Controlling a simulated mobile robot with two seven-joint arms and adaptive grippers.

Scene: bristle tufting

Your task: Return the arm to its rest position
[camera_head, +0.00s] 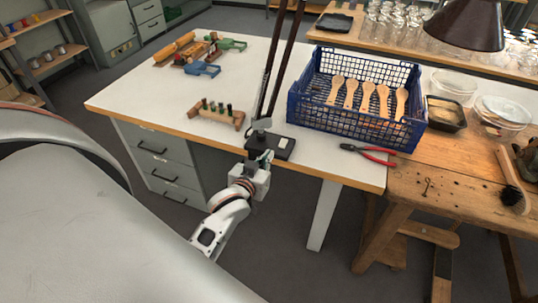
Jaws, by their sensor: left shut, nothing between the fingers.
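My left arm (229,207) is white and reaches up from the lower middle to the table's front edge. My left gripper (265,157) is shut and empty at that edge, in front of a black stand base (283,149); whether they touch is hard to tell. A blue mesh crate (352,132) stands to the right on the white table and holds several pale wooden brush blanks (367,98). My right gripper is not in view.
Red-handled pliers (369,153) lie by the front edge. A wooden block with several dark pegs (217,114) and blue and green clamps (203,69) lie to the left. Dark poles (273,70) rise behind the gripper. A wooden workbench (455,182) stands right.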

